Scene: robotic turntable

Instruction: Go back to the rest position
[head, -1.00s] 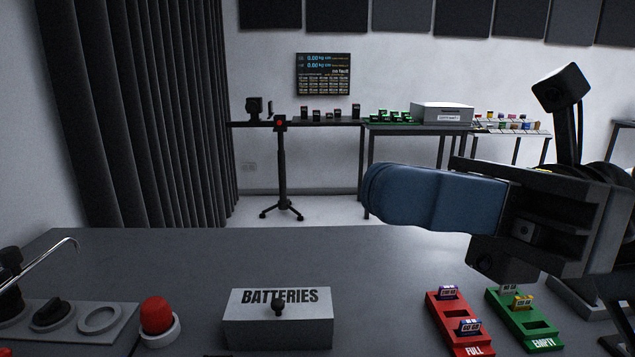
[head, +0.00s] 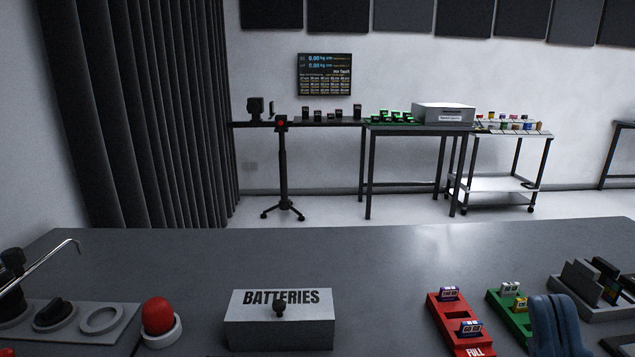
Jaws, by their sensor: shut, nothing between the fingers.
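My gripper (head: 555,325) shows at the bottom right of the head view as blue fingers pointing up, with the rest of it below the picture edge. Its fingers are shut with nothing between them. I cannot tell whether the gripper touches anything.
A grey box marked BATTERIES (head: 279,335) with a black knob stands at the front middle. A red button (head: 158,316) and a grey panel (head: 75,325) are at the left. A dark slotted holder (head: 590,285) is at the right. The table's middle (head: 300,255) is clear.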

